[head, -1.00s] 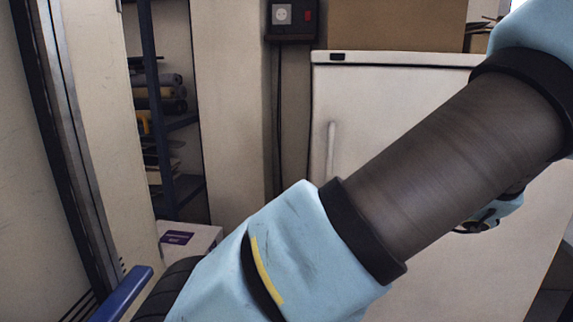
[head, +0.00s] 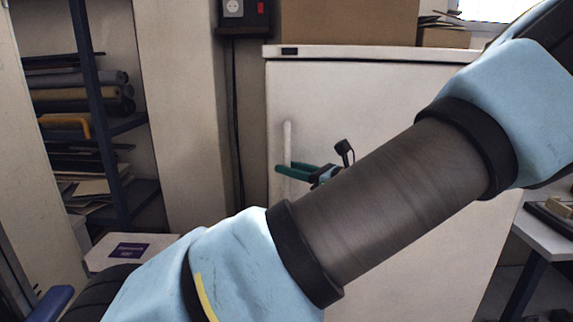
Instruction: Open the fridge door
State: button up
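The fridge (head: 390,90) is a white unit with a flat front. Its door looks shut. A pale vertical bar handle (head: 287,138) is on the door's left side. My gripper (head: 284,168), with teal fingers, is at the lower part of the handle, coming from the right. The fingers overlap the handle in the picture. Whether they touch it or are closed around it is too small to tell. My arm hides the wrist and much of the door's lower middle.
A cardboard box (head: 350,22) sits on the fridge. A shelf unit (head: 92,110) with rolls and boards stands at the left. A white box (head: 132,248) with a purple label is low left. A table (head: 545,235) stands at the right.

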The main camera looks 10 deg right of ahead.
jog(key=shift+w+a, duration=0.4)
grip_shut()
dwell(1.3)
